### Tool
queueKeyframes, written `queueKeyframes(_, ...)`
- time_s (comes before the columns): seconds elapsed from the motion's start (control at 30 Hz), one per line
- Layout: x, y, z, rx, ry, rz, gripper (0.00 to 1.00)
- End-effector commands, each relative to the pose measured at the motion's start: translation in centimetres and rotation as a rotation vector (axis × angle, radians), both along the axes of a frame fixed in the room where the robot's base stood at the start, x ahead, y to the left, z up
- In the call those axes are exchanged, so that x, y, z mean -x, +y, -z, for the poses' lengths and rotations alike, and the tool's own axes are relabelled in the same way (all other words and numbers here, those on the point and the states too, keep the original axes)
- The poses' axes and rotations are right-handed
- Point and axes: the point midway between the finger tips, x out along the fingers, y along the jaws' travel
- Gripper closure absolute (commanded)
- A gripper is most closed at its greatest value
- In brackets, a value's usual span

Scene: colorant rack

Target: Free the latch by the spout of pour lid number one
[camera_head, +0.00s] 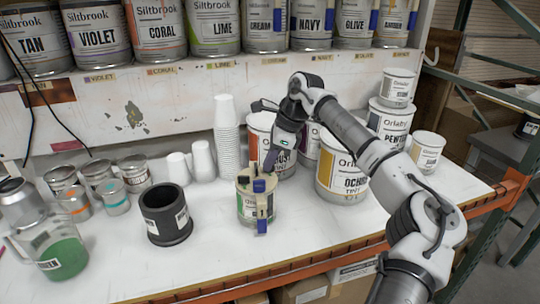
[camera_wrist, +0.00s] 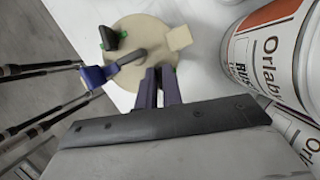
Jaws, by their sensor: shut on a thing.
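The pour lid (camera_wrist: 137,28) is a round beige disc on a small can (camera_head: 247,208) in the middle of the bench. A pale block (camera_wrist: 180,37), perhaps its spout, juts from the rim. A dark latch (camera_wrist: 112,39) and a blue handle (camera_wrist: 95,76) sit at the rim in the wrist view. Blue parts (camera_head: 259,186) also show in the head view. My gripper (camera_wrist: 160,75) reaches the lid's rim near the pale block, its fingers close together on a latch there.
A RUST can (camera_head: 260,135) stands close behind my gripper, and an OCHRE can (camera_head: 340,180) to the right. A black cup (camera_head: 165,213) stands left of the small can. Stacked white cups (camera_head: 227,140) rise behind it. The bench in front is clear.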

Motion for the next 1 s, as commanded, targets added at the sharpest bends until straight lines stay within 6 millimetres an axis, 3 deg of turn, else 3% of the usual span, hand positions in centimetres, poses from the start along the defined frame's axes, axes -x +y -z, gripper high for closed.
queueKeyframes(0.7,-0.02,-0.01,0.01,0.000,0.001,-0.076,1.00)
queueKeyframes(0.73,-0.02,-0.01,0.01,0.000,0.000,-0.076,0.91)
queueKeyframes(0.8,-0.02,-0.01,0.01,0.000,0.000,-0.076,0.83)
queueKeyframes(1.0,-0.02,-0.01,0.01,0.000,0.000,-0.076,0.83)
